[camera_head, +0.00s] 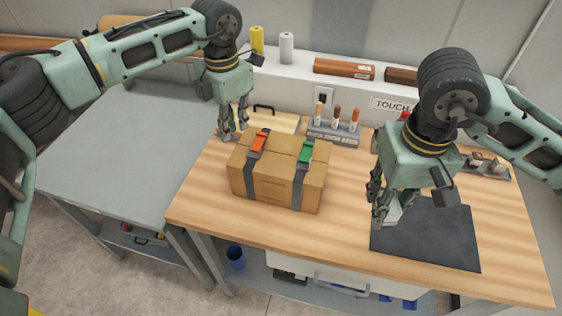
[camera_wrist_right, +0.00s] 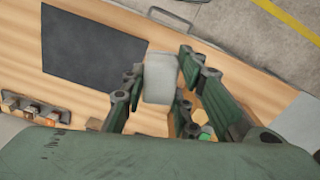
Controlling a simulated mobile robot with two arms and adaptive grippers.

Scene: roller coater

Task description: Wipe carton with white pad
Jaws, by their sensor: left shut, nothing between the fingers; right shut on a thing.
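A brown carton (camera_head: 277,188) with two grey straps, one with an orange buckle and one with a green buckle, stands on the wooden table. My right gripper (camera_head: 379,209) is shut on the white pad (camera_head: 392,210), above the left part of the dark mat. In the right wrist view the pad (camera_wrist_right: 161,78) sits between the fingers of the right gripper (camera_wrist_right: 162,88); its lower part is partly hidden by them. My left gripper (camera_head: 230,134) is shut and empty, just behind the carton's back left corner and apart from it.
A dark mat (camera_head: 440,238) lies on the right of the table. A rack (camera_head: 334,133) with several handled tools stands behind the carton. Rolls stand on the back ledge. The wood (camera_head: 340,215) between carton and mat is clear.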

